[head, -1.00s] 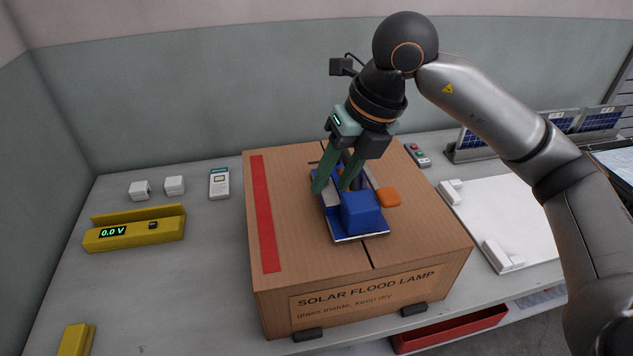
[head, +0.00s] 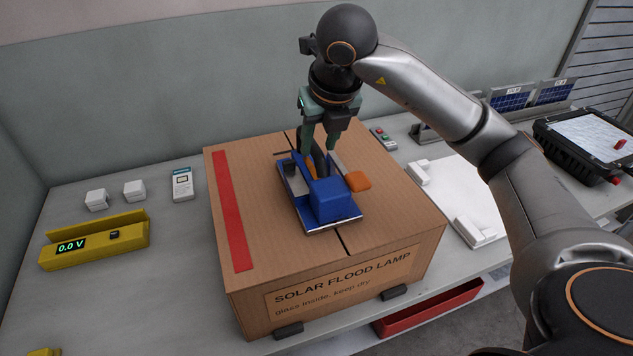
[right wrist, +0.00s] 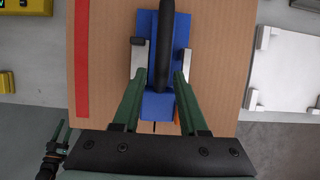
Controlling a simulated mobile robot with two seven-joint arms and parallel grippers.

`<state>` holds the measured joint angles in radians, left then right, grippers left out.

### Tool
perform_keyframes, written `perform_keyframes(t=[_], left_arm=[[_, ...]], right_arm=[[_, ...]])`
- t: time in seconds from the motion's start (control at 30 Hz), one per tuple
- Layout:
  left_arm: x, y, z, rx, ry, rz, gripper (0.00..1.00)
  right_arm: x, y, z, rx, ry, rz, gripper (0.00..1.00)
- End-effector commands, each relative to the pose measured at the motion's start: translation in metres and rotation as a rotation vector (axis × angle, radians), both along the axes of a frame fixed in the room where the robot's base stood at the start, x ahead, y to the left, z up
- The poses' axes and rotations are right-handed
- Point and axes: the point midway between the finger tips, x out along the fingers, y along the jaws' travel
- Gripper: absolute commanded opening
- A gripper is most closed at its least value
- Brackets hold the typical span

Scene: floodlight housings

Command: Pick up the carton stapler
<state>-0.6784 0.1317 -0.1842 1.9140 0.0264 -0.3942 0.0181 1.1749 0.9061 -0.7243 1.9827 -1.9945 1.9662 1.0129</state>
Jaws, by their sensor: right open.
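The carton stapler (head: 335,200) lies on top of a cardboard box. It has a blue body, a metal base plate and a dark handle, which shows upright in the right wrist view (right wrist: 162,50). My right gripper (head: 318,152) is open at the stapler's far end. In the right wrist view its green fingers (right wrist: 160,62) stand on either side of the dark handle, with gaps. The fingers partly hide the stapler's far end in the head view. Green and dark parts at the lower left of the right wrist view look like my left gripper (right wrist: 58,143); its jaw state is unclear.
The box (head: 270,240) has a red strip; an orange object (head: 357,181) is beside the stapler. A yellow meter (head: 95,245), white blocks (head: 134,190) and a handheld device (head: 182,185) stand left. A white board (head: 460,200) lies right, a red bin (head: 430,308) below.

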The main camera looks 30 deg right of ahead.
Motion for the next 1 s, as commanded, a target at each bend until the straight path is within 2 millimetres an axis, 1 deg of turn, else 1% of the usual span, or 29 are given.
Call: perform_keyframes(t=[0.1,0.23,0.37,0.57,0.93,1.0], left_arm=[[0.000,0.000,0.005,0.000,0.000,0.000,0.50],[0.000,0.000,0.006,0.000,0.000,0.000,0.50],[0.000,0.000,0.006,0.000,0.000,0.000,0.50],[0.000,0.000,0.006,0.000,0.000,0.000,0.50],[0.000,0.000,0.006,0.000,0.000,0.000,0.50],[0.000,0.000,0.006,0.000,0.000,0.000,0.50]], right_arm=[[0.005,-0.004,-0.017,-0.002,0.008,-0.002,0.42],[0.012,-0.006,-0.035,-0.001,0.006,-0.001,0.42],[0.016,-0.007,-0.042,-0.002,0.002,0.000,0.42],[0.016,-0.007,-0.043,-0.001,0.001,0.001,0.42],[0.016,-0.007,-0.042,-0.001,0.001,0.001,0.02],[0.016,-0.007,-0.042,-0.001,0.001,0.001,0.00]])
